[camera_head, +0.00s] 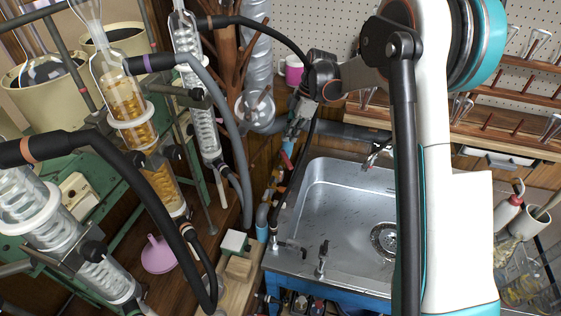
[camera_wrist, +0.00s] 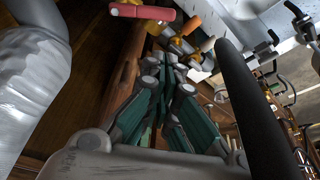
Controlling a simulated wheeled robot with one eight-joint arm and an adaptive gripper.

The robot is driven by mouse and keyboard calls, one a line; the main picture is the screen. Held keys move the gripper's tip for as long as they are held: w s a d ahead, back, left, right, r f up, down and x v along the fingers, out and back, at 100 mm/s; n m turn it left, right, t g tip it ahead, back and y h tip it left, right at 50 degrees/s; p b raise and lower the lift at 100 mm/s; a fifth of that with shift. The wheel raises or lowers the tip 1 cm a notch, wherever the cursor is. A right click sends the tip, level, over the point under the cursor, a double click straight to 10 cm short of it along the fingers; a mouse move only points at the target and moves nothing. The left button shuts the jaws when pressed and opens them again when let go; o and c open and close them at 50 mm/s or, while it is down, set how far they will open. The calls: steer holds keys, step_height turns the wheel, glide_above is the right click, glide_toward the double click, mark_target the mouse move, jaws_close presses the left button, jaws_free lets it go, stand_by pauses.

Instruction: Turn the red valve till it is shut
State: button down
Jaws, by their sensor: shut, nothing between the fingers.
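The red valve handle (camera_wrist: 142,12) shows at the top of the wrist view, as a short red bar beside yellow and orange fittings. In the head view a small red piece (camera_head: 287,159), apparently the same handle, shows just below my gripper, left of the sink. My gripper (camera_wrist: 166,62) is shut and empty, its fingertips pointing toward the fittings. In the wrist view the tips are below and right of the red handle, apparently apart from it. In the head view my gripper (camera_head: 294,132) is partly hidden by its own wrist, and its exact distance to the handle is unclear.
A metal sink (camera_head: 340,210) with taps lies right of the pipes. Glass condensers (camera_head: 125,95) and dark hoses stand on the left. A silvery duct (camera_wrist: 35,85) fills the wrist view's left side, and a dark bar (camera_wrist: 255,110) crosses its right.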

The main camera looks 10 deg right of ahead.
mark_target(288, 163)
steer(key=shift+n, duration=0.7)
steer(key=b+x, duration=0.1)
steer(key=x, duration=0.3)
steer(key=b+x, duration=0.1)
steer(key=x, duration=0.3)
steer(key=w+b+x, duration=0.1)
steer(key=x, duration=0.3)
steer(key=shift+d+f+b, duration=0.3)
